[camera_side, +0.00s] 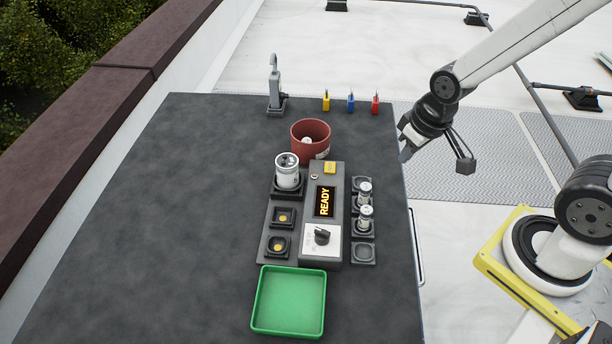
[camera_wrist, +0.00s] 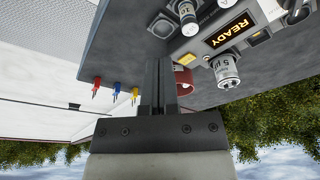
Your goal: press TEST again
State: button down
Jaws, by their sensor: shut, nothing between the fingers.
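The tester (camera_side: 338,190) is a grey box on the dark bench, and its display (camera_side: 324,201) reads READY in amber. A yellow button (camera_side: 330,167) sits at its far end, its lettering too small to read; it also shows in the wrist view (camera_wrist: 187,59). A black knob (camera_side: 322,236) on a white plate is at the near end. My gripper (camera_side: 404,153) is shut and empty by the bench's right edge, to the right of the tester and apart from it. In the wrist view its fingers (camera_wrist: 160,64) are together, beside the yellow button in the picture.
A white cylinder (camera_side: 287,172) stands in a left socket; two smaller cylinders (camera_side: 365,188) (camera_side: 365,216) stand in right sockets. A red bowl (camera_side: 310,136) is behind the tester, a green tray (camera_side: 289,302) in front. Yellow, blue and red items (camera_side: 350,103) line the back edge. The bench's left is clear.

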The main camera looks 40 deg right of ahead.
jog(key=n+t, duration=0.7)
jog(key=n, duration=0.1)
send_over(333, 169)
jog(key=shift+w+f, duration=0.1)
jog(key=shift+f, duration=0.2)
jog(key=shift+f+h, duration=0.2)
jog(key=shift+h, duration=0.1)
jog(key=shift+f, duration=4.2)
